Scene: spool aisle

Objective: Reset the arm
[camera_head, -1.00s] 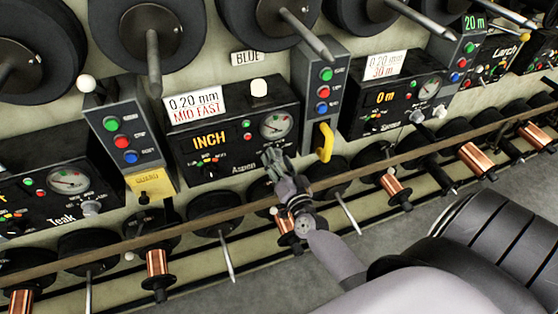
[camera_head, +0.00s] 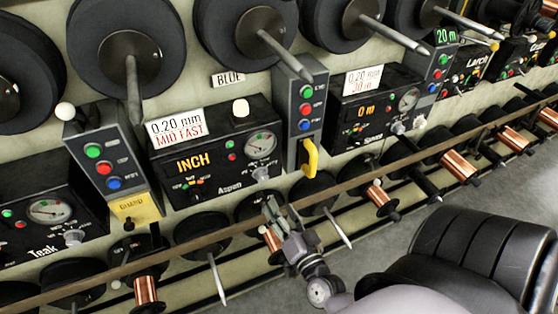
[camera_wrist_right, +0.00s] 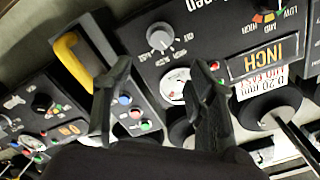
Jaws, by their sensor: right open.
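My right gripper (camera_head: 281,216) is in the lower middle of the head view, in front of the lower row of spools and below the Aspen control box (camera_head: 222,150). In the right wrist view its two dark fingers (camera_wrist_right: 160,85) stand apart with nothing between them. Behind them the Aspen box shows its grey knob (camera_wrist_right: 160,38), a round gauge and the INCH display. The yellow handle (camera_head: 310,158) of the button panel is up and right of the gripper, apart from it. It also shows in the right wrist view (camera_wrist_right: 72,60). My left gripper is not in view.
A brown rail (camera_head: 130,266) runs along the lower spools, close to the gripper. Large black spools (camera_head: 245,40) on spindles fill the top. Button panels (camera_head: 300,110) stand between the control boxes. Copper spools (camera_head: 463,165) stick out at the right. Grey floor lies below.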

